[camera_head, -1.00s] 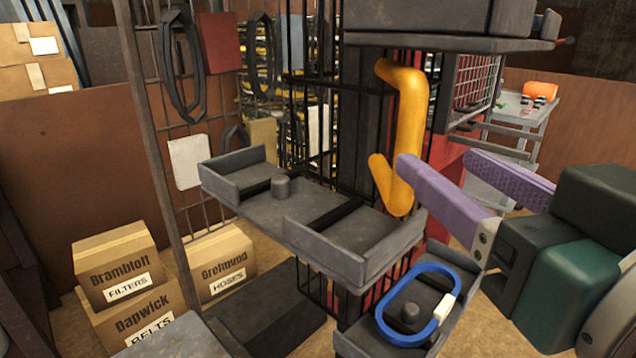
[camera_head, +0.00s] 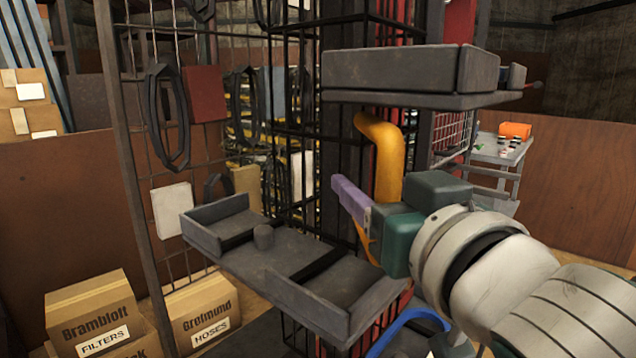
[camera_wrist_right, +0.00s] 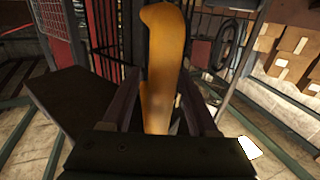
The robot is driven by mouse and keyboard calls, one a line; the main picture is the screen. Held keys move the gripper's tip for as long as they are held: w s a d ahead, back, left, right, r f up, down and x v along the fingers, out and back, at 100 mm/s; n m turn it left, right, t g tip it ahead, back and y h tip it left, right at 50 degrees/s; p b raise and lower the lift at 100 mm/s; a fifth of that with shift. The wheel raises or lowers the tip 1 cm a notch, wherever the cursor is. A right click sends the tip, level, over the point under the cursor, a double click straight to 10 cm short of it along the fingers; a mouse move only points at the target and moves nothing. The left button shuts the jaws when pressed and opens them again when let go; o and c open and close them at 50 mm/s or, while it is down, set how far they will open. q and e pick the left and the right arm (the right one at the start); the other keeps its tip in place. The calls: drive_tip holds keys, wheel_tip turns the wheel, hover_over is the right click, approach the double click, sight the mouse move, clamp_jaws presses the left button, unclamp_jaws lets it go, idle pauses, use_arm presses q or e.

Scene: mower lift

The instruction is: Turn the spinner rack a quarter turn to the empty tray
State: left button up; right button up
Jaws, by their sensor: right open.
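The spinner rack has dark grey trays around a dark cage column. An empty tray (camera_head: 290,275) with low walls and a small peg faces me at mid height. Another tray (camera_head: 400,75) sits higher up. A lower tray is mostly cut off, with a blue loop (camera_head: 412,322) at the bottom edge. A yellow handle (camera_head: 385,155) stands upright on the rack. My right gripper (camera_head: 352,200) is open at the handle. In the right wrist view the handle (camera_wrist_right: 162,70) stands between the two open fingers; contact cannot be told. My left gripper is not in view.
Cardboard boxes (camera_head: 95,310) stand on the floor at the left. A mesh panel (camera_head: 172,205) with hanging belts is behind the rack. A grey cart (camera_head: 497,150) with an orange item stands at the back right.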

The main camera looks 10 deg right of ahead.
clamp_jaws()
idle(0.4)
idle(1.0)
